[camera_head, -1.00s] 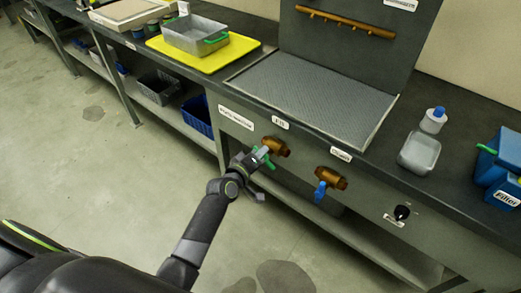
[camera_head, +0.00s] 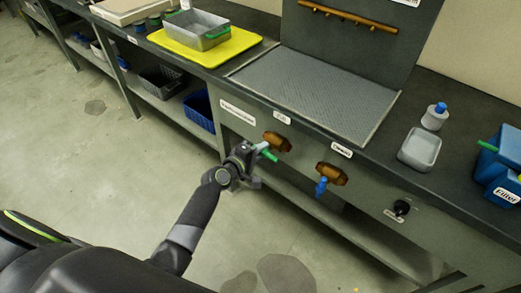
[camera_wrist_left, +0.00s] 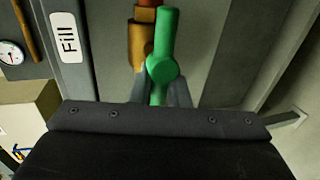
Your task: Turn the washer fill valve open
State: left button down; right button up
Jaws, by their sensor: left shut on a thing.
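The washer fill valve is a brass fitting (camera_head: 277,141) on the bench's front panel, under a small white label (camera_head: 282,117). The label reads "Fill" in the left wrist view (camera_wrist_left: 69,37). Its green handle (camera_head: 270,156) sticks out in front of the brass body. My left gripper (camera_head: 260,147) is at the handle and shut on it. In the left wrist view the green handle (camera_wrist_left: 162,66) rises from between the fingers, in front of the brass body (camera_wrist_left: 139,45). The fingertips are partly hidden behind the handle. My right gripper is not in view.
A second brass valve (camera_head: 332,173) with a blue handle (camera_head: 321,187) sits to the right. A black knob (camera_head: 402,208) is farther right. The lower shelf (camera_head: 340,226) runs below the panel. The floor in front of the bench is clear.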

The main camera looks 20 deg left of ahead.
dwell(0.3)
pick_arm(q)
jog(key=c, duration=1.5)
grip_release()
jog(key=shift+o, duration=0.2)
jog(key=v, duration=1.7)
jog(key=shift+s+p, duration=0.2)
jog(key=shift+p, duration=0.15)
